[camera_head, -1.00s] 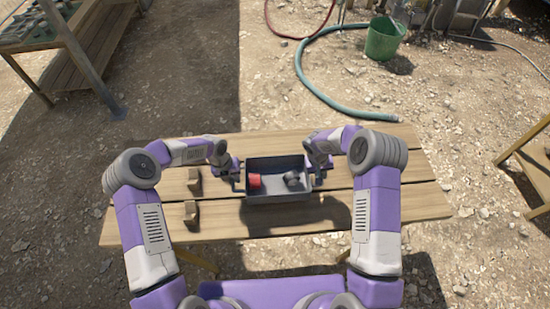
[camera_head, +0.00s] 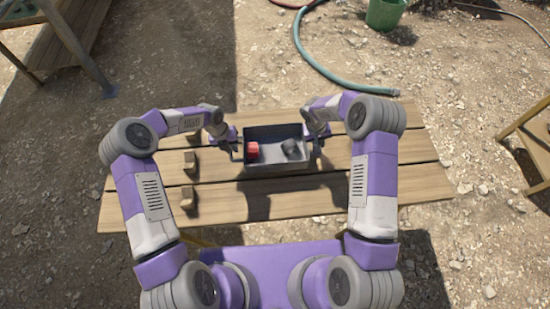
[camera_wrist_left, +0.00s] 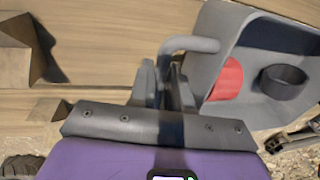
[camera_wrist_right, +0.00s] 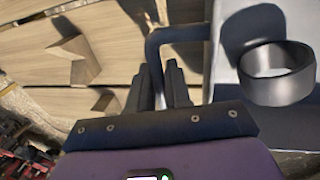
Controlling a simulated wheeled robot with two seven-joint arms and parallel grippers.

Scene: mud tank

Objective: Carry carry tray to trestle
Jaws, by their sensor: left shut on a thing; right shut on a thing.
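The carry tray (camera_head: 274,168) is a grey open box with a bar handle at each end. It holds a red piece (camera_head: 252,151) at the left and a dark ring (camera_head: 291,148) at the right. The tray is over a wooden plank-topped table (camera_head: 380,185), with shadow on the planks in front; its exact height above the wood is hard to tell. My left gripper (camera_head: 236,151) is shut on the tray's left handle (camera_wrist_left: 188,44). My right gripper (camera_head: 317,141) is shut on the right handle (camera_wrist_right: 178,34). The fingers partly hide both handles.
Two wooden blocks (camera_head: 189,163) (camera_head: 187,198) stand on the table left of the tray. Another wooden stand (camera_head: 530,150) is at the right edge, and a wooden bench (camera_head: 70,45) at upper left. A hose (camera_head: 320,66) and green bucket (camera_head: 384,14) lie beyond.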

